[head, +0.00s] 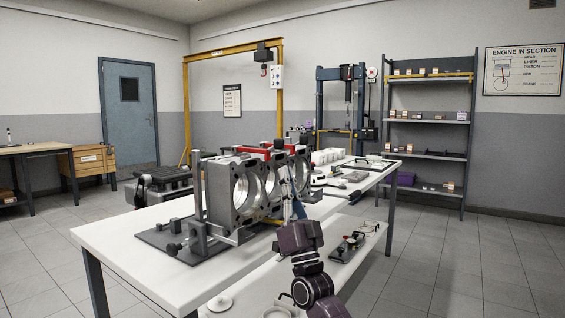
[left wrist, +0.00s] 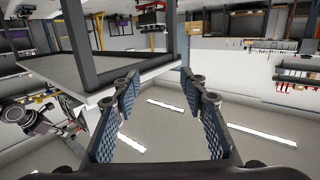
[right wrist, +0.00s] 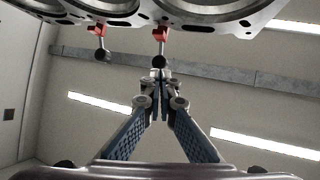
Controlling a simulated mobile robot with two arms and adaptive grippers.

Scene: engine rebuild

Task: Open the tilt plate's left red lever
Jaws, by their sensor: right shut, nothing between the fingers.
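The engine block (head: 236,190) with large round bores stands on the tilt plate (head: 185,242) on the white table. Red parts (head: 250,151) show along its top. In the right wrist view two red levers, one at left (right wrist: 97,33) and one at right (right wrist: 161,34), hang by the block's edge, each with a metal rod and dark knob. I cannot tell which is the tilt plate's left one. My right gripper (right wrist: 160,80) is shut and empty, its tips close to the right-hand knob; contact is unclear. It also shows in the head view (head: 286,172). My left gripper (left wrist: 160,82) is open and empty, away from the block.
A yellow gantry frame (head: 187,110) stands behind the table. A lower tray with small parts (head: 352,240) is right of my right arm. Blue press (head: 324,105) and shelves (head: 428,153) are at the back. The floor at right is clear.

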